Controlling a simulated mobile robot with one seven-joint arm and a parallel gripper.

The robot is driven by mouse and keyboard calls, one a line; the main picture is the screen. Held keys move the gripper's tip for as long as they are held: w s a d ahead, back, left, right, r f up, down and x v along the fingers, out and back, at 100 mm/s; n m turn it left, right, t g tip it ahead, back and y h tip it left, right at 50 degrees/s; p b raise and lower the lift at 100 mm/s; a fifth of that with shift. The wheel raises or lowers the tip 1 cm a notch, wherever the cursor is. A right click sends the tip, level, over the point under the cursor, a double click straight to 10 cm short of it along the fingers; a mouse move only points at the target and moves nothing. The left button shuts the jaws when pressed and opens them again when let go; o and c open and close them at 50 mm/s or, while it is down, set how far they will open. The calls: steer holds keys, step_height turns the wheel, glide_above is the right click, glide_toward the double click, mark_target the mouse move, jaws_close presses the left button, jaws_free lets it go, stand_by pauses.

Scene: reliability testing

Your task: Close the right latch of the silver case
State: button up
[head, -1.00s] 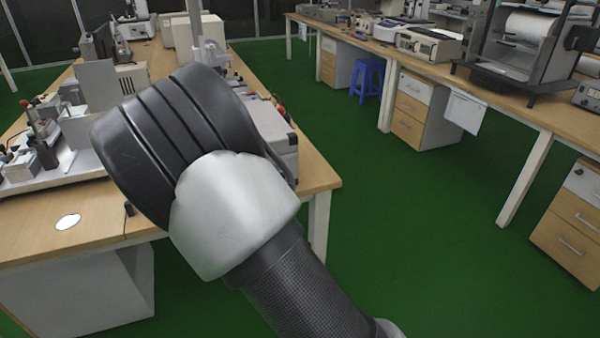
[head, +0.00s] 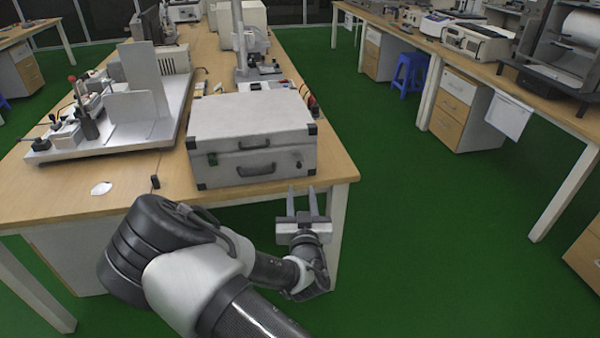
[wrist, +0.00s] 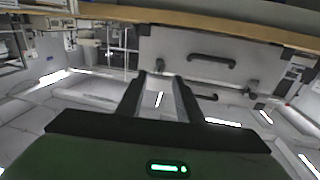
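The silver case (head: 240,125) stands closed-lidded near the table's front right corner, its front facing me. Its left latch (head: 213,159) shows as a dark fitting. The right latch (head: 298,160) is small near the right front corner; I cannot tell its position. The case front also shows in the upside-down wrist view (wrist: 265,62), with dark handles. My gripper (head: 302,190) is open and empty, with its fingers apart, in front of and slightly below the case's right front part. In the wrist view my gripper (wrist: 160,82) points toward the case front, apart from it as far as I can tell.
The wooden table (head: 170,185) has its front edge just below the case. A metal fixture (head: 130,125) stands left of the case, and a stand instrument (head: 250,60) behind it. A small black object (head: 155,182) lies near the front edge.

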mark_target(299, 167)
steer(key=w, duration=0.7)
steer(key=w+a+b, duration=0.1)
steer(key=w, duration=0.2)
steer(key=shift+w+a, duration=0.1)
steer(key=shift+w, duration=0.25)
jaws_close()
